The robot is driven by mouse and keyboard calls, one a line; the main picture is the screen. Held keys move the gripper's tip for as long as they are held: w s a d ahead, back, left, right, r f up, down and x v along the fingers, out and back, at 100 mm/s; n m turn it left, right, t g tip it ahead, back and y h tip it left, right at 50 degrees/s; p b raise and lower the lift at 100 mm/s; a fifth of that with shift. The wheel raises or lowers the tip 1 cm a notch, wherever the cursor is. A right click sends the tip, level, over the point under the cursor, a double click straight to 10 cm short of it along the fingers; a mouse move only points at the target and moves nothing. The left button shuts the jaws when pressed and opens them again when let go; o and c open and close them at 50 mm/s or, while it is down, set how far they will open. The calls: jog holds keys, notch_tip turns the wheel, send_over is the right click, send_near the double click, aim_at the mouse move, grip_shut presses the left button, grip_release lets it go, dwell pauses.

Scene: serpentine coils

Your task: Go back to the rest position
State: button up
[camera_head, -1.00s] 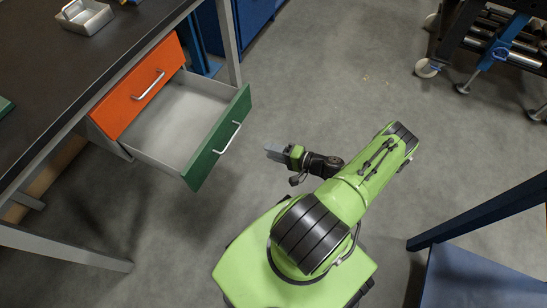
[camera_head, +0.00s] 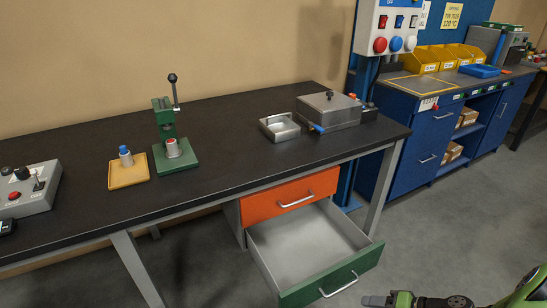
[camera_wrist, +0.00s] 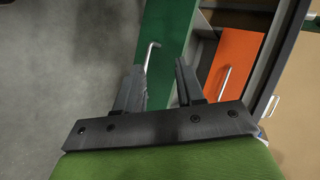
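My gripper (camera_head: 378,300) is at the bottom edge of the head view, just right of the green drawer's front. In the wrist view my gripper (camera_wrist: 158,82) has its two fingers apart, with nothing between them but the view of the green drawer front (camera_wrist: 168,45) and its handle beyond. The green drawer (camera_head: 333,277) is pulled out and its visible inside is empty. The orange drawer (camera_head: 290,197) above it is shut; it also shows in the wrist view (camera_wrist: 228,65). Most of my arm is outside the head view.
A black-topped workbench (camera_head: 230,185) carries a green press (camera_head: 172,140), a yellow tray (camera_head: 128,176), a metal tray (camera_head: 279,130), a metal box (camera_head: 330,108) and a control box (camera_head: 30,190). A blue cabinet (camera_head: 425,145) stands right. Grey floor (camera_head: 440,230) is clear between.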

jog(key=s+a+r+n+g+h, duration=0.1)
jog(key=a+r+n+g+h, duration=0.15)
jog(key=a+r, duration=0.45)
jog(key=s+a+r+n+g+h, duration=0.1)
jog(key=a+r+n+g+h, duration=0.15)
jog(key=r, duration=0.85)
jog(key=s+a+r+n+t+h, duration=0.1)
jog(key=s+a+r+t+h, duration=0.15)
jog(key=s+r, duration=0.4)
jog(key=s+a+r+t+h, duration=0.1)
jog(key=s+a+r+t, duration=0.15)
jog(key=s+r, duration=0.35)
notch_tip(320, 180, up, 13)
jog(key=s+p, duration=0.1)
jog(key=p, duration=1.4)
jog(key=shift+a+r+g, duration=0.2)
jog(key=shift+g, duration=0.2)
